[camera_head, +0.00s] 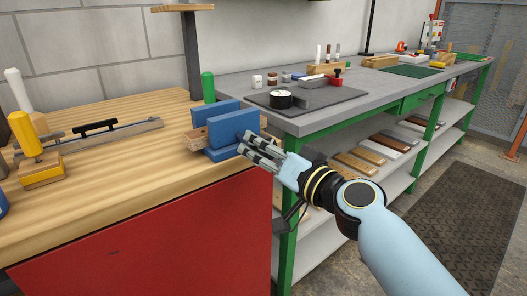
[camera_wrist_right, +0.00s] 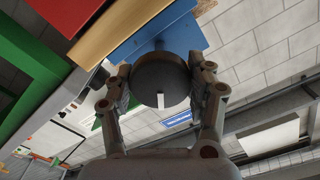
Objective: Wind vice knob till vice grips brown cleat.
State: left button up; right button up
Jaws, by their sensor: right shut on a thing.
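The blue vice (camera_head: 231,126) sits at the right end of the wooden bench; its blue jaw also shows in the right wrist view (camera_wrist_right: 180,42). The brown cleat (camera_head: 196,138) lies at the vice, showing to the left of the blue jaws. I cannot tell whether the jaws touch it. The dark round vice knob (camera_wrist_right: 160,84), with a white mark on its face, sits between the fingers of my right gripper (camera_wrist_right: 163,92). My right gripper (camera_head: 247,145) is shut on the knob. The fingers hide the knob in the head view. My left gripper is out of view.
The wooden bench (camera_head: 110,215) has a red front. A green-handled tool (camera_head: 208,88) stands behind the vice. A grey workbench (camera_head: 240,90) adjoins at right.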

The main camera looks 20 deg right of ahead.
jog(key=m, duration=0.5)
jog(key=shift+m, duration=0.3)
dwell(0.5)
jog(key=o, duration=1.2)
jog(key=shift+s, duration=0.15)
jog(key=v, duration=1.1)
jog(key=shift+s+d, duration=0.15)
jog(key=shift+s, duration=0.25)
